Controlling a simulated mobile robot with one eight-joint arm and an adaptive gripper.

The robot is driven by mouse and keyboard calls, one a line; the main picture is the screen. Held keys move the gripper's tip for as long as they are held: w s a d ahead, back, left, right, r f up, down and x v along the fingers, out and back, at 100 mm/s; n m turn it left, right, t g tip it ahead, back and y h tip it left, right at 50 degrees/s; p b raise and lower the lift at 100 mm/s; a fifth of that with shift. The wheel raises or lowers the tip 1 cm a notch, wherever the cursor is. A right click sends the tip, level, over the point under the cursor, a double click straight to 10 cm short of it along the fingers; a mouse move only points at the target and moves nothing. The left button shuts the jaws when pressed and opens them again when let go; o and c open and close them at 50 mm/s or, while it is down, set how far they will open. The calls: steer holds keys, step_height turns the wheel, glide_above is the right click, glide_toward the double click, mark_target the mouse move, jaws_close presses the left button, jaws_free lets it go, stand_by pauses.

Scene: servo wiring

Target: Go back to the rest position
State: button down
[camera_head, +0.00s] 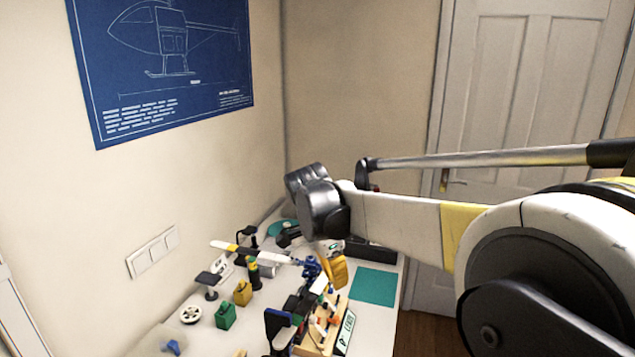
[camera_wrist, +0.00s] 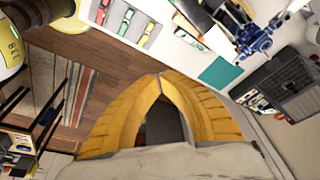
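My gripper (camera_head: 336,275) is at the end of my arm, over the workbench (camera_head: 374,325) in the head view. In the wrist view its two yellow fingers (camera_wrist: 160,76) meet at the tips, with nothing seen between them but a dark patch of background. A blue rotor mechanism (camera_head: 312,268) stands close by the gripper in the head view. It also shows at the top right of the wrist view (camera_wrist: 254,38), apart from the fingers. Part of the gripper is hidden behind my wrist in the head view.
A teal mat (camera_head: 373,287) lies on the bench. Green (camera_head: 225,315) and yellow (camera_head: 242,293) blocks and a white wheel (camera_head: 190,314) are at its left. A black case (camera_wrist: 288,86) is at the right in the wrist view. Wooden floor and a striped rug (camera_wrist: 79,95) lie beyond the bench.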

steer(key=s+d+n+t+y+b, duration=0.2)
steer(key=s+d+n+t+b, duration=0.15)
steer(key=s+d+n, duration=0.6)
steer(key=s+d+f+n+t+b, duration=0.1)
steer(key=s+d+f+b, duration=0.1)
steer(key=s+f, duration=0.2)
steer(key=s+d+f+n+t+b, duration=0.1)
steer(key=s+d+f+n, duration=0.1)
steer(key=s, duration=0.9)
steer(key=shift+s+d+f+y+b, duration=0.2)
steer(key=shift+d+f+y+b, duration=0.3)
steer(key=shift+f, duration=0.4)
